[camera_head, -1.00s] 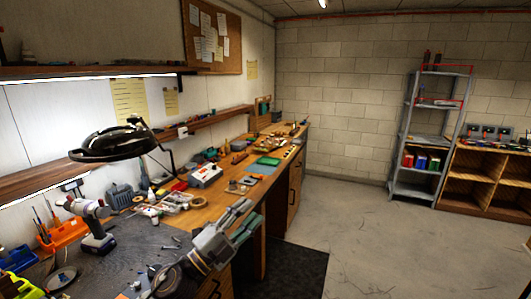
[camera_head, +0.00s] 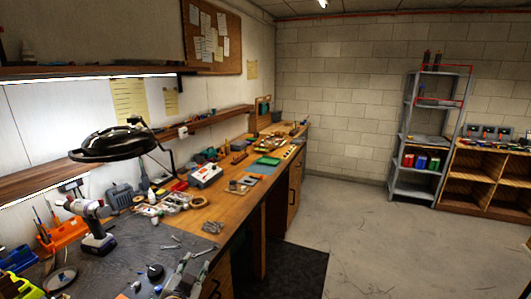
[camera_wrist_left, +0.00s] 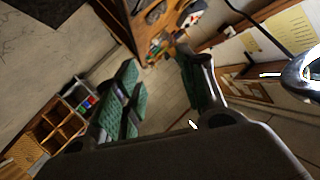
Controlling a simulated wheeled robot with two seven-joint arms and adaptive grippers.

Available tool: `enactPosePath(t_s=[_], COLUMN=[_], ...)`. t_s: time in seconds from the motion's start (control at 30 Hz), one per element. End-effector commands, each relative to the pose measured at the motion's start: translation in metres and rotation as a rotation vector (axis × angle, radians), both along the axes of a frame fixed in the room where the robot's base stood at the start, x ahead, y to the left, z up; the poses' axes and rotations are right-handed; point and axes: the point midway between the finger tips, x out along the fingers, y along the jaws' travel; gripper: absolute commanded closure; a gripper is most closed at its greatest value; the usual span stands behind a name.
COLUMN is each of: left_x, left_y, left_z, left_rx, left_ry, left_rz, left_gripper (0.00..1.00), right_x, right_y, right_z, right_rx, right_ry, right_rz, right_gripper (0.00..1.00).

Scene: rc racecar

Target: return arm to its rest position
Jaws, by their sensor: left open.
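My left gripper (camera_head: 196,264) shows at the bottom of the head view, over the dark mat at the near end of the workbench (camera_head: 224,192). It also shows in the left wrist view (camera_wrist_left: 163,84), where its two fingers with green pads stand apart with nothing between them. The rest of my left arm is mostly cut off by the lower edge of the head view. My right gripper is in neither view.
A black lamp (camera_head: 112,144) overhangs the bench. A drill (camera_head: 95,230) stands on the mat, with an orange holder (camera_head: 62,233) at left. Small tools and parts lie around. Open floor (camera_head: 370,235) is at right, before a metal shelf (camera_head: 411,150).

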Motion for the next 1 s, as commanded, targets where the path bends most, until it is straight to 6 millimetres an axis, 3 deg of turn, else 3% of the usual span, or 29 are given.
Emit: enactPosePath(t_s=[0.2,0.5,0.7,1.0], left_x=[-0.046,-0.125,-0.162,-0.203], left_y=[0.016,0.022,0.021,0.018], left_z=[-0.059,-0.122,-0.141,-0.156], left_rx=[-0.09,-0.19,-0.228,-0.265], left_ry=[0.263,0.614,0.761,0.911], left_rz=[0.089,0.164,0.179,0.189], left_gripper=[0.6,0.6,0.6,0.6], right_x=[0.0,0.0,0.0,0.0], right_y=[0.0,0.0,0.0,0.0], right_z=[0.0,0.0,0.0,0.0], right_rx=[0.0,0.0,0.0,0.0], right_ry=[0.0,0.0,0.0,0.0], right_rz=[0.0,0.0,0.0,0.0], right_gripper=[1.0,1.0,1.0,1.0])
